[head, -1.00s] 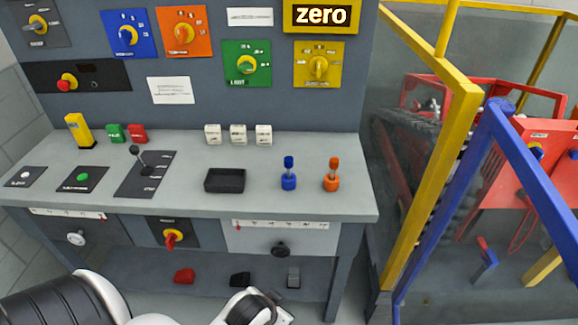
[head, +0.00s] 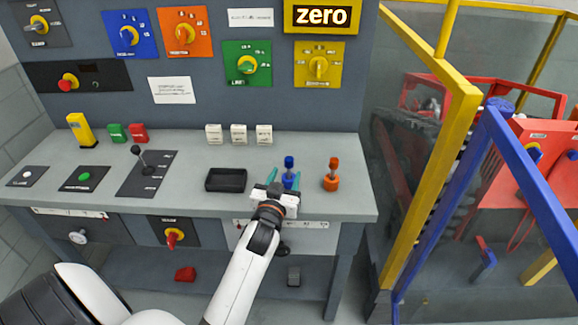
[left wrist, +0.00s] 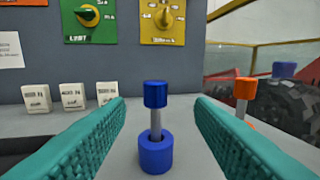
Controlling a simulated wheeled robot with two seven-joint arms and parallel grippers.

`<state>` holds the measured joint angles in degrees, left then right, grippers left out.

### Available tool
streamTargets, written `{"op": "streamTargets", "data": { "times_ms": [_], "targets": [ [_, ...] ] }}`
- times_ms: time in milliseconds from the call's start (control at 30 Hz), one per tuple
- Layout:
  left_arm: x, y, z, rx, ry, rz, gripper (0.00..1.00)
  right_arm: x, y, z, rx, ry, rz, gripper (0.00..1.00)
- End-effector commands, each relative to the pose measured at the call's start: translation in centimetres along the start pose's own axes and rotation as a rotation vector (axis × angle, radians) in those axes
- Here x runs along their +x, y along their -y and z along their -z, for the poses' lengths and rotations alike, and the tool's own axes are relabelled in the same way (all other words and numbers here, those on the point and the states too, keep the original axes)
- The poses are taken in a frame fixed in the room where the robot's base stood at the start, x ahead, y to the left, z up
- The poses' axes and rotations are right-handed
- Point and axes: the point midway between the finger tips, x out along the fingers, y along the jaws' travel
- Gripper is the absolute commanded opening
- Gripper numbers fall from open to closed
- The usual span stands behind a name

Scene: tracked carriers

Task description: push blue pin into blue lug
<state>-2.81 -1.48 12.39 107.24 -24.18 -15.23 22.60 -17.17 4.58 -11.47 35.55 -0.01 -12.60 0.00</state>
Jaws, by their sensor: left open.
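The blue pin (head: 289,161) has a blue head on a grey shaft and stands upright, with its lower end in the blue lug (head: 290,182) on the bench. In the left wrist view the pin's head (left wrist: 155,95) sits clearly above the lug (left wrist: 155,154), with bare shaft between them. My left gripper (head: 284,177) is open at the bench front, beside the pin and lug. In the left wrist view its teal fingers (left wrist: 159,112) are spread to either side of the pin, which lies ahead between them and appears untouched. My right gripper is not in view.
An orange pin and lug (head: 331,175) stand close to the right. A black tray (head: 226,180) lies to the left. White blocks (head: 238,134) stand behind, before the panel of dials. A yellow and blue frame (head: 440,150) stands right of the bench.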

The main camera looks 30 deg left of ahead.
Motion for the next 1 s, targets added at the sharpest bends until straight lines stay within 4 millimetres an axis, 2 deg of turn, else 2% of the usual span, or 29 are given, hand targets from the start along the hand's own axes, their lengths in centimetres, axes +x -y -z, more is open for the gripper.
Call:
{"op": "streamTargets", "data": {
  "times_ms": [100,333,600,900,933,1000],
  "targets": [
    [1.9,0.0,-0.1,0.002,0.000,0.000,0.49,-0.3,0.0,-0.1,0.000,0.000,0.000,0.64],
    [3.6,-0.2,-0.3,0.002,-0.001,-0.001,0.49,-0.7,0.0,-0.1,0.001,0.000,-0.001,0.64],
    [7.4,-0.5,-0.3,0.001,-0.002,0.000,0.49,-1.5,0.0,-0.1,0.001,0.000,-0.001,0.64],
    [8.0,-0.5,-0.2,0.001,-0.002,0.000,0.49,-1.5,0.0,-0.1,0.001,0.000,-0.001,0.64],
    [8.0,-0.5,-0.2,0.001,-0.002,0.000,0.47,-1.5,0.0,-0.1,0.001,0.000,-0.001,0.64],
    [7.9,-0.5,-0.2,0.001,-0.002,0.000,0.35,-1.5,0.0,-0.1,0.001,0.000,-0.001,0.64]
  ]
}}
